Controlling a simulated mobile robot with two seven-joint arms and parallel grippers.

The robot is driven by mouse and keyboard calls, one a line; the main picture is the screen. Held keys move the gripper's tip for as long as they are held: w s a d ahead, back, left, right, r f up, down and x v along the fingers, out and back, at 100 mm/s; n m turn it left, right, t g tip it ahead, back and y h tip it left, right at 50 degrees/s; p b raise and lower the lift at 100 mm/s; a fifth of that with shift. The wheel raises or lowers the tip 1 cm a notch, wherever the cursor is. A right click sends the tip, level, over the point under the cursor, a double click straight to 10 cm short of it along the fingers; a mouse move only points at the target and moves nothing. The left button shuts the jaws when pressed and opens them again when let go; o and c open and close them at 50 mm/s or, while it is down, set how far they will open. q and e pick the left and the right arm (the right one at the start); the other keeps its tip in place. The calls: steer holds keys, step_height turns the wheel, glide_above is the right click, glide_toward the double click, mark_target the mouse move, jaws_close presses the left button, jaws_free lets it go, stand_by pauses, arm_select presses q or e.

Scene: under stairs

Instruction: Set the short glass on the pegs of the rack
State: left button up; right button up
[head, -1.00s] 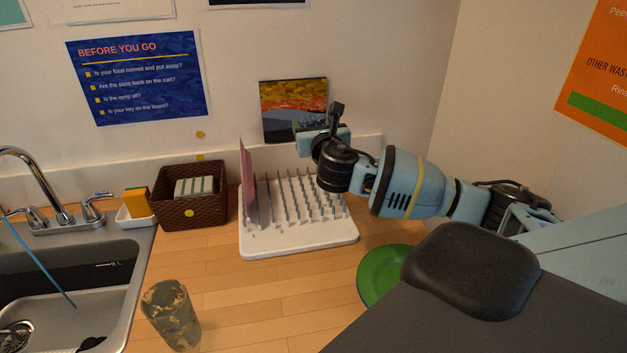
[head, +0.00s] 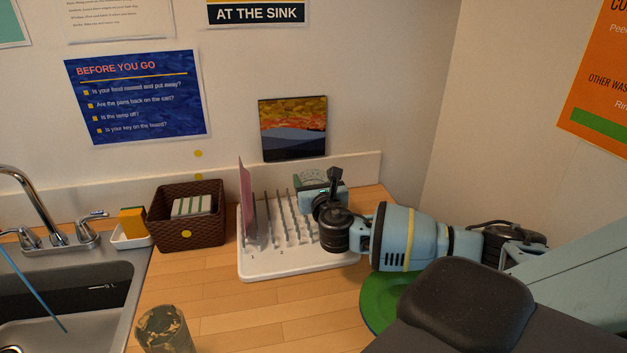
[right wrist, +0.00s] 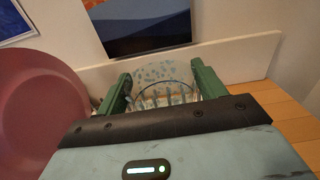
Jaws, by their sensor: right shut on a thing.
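My right gripper (right wrist: 165,88) is shut on a clear glass with pale teal spots (right wrist: 160,72), which shows between its two green fingers in the right wrist view. In the head view the gripper (head: 316,188) is over the back right part of the white peg rack (head: 285,271), and its body hides most of the glass. I cannot tell whether the glass touches the pegs. A pink plate (head: 245,200) stands upright at the rack's left end; it also shows at the left of the right wrist view (right wrist: 40,110). My left gripper is out of view.
A green plate (head: 376,304) lies right of the rack, partly under my arm. A patterned tumbler (head: 164,332) stands at the front left, cut off below. A brown basket (head: 188,234), a sponge in a white dish (head: 131,223) and the sink (head: 85,290) are left. Bare counter lies in front of the rack.

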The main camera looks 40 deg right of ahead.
steer(key=shift+f, duration=0.1)
steer(key=o, duration=1.8)
steer(key=shift+o, duration=0.2)
steer(key=shift+r, duration=0.2)
steer(key=shift+s+f, duration=0.1)
